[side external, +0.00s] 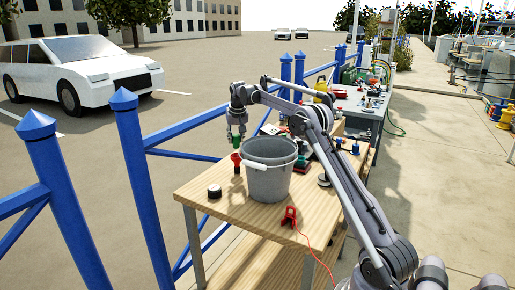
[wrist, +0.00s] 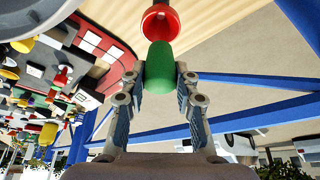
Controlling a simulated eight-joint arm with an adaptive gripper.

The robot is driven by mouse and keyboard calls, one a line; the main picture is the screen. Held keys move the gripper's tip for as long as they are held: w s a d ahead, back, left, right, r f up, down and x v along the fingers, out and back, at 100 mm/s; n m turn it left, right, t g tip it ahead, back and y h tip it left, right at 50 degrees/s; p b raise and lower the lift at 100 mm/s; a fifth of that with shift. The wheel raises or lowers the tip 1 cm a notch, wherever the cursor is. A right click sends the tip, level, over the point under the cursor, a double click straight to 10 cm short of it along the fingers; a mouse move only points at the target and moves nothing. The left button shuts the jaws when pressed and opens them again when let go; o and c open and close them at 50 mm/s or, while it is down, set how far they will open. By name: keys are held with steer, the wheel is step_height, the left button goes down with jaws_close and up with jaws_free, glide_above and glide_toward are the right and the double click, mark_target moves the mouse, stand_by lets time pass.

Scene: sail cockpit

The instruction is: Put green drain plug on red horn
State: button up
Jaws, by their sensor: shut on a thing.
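My gripper (wrist: 160,78) is shut on the green drain plug (wrist: 159,66), which sits between the two fingertips in the wrist view. In the side view the plug (side external: 237,140) shows just below my gripper (side external: 237,134). The red horn (side external: 236,161) stands on the wooden table, close to the left of the grey bucket. The plug is above the horn's top. In the wrist view the horn's red flared mouth (wrist: 159,24) is right beside the plug's end. I cannot tell whether they touch.
A grey bucket (side external: 268,170) with a white handle stands right beside the horn. A black round item (side external: 214,191) and a red clamp-like item (side external: 289,216) with a cord lie on the wooden table (side external: 205,218). More items crowd the table behind the bucket. Blue railing (side external: 140,165) runs along the left.

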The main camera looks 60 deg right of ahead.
mark_target(236, 144)
steer(key=shift+f, duration=1.6)
steer(key=shift+f, duration=0.15)
steer(key=o, duration=1.1)
steer(key=shift+c, duration=0.2)
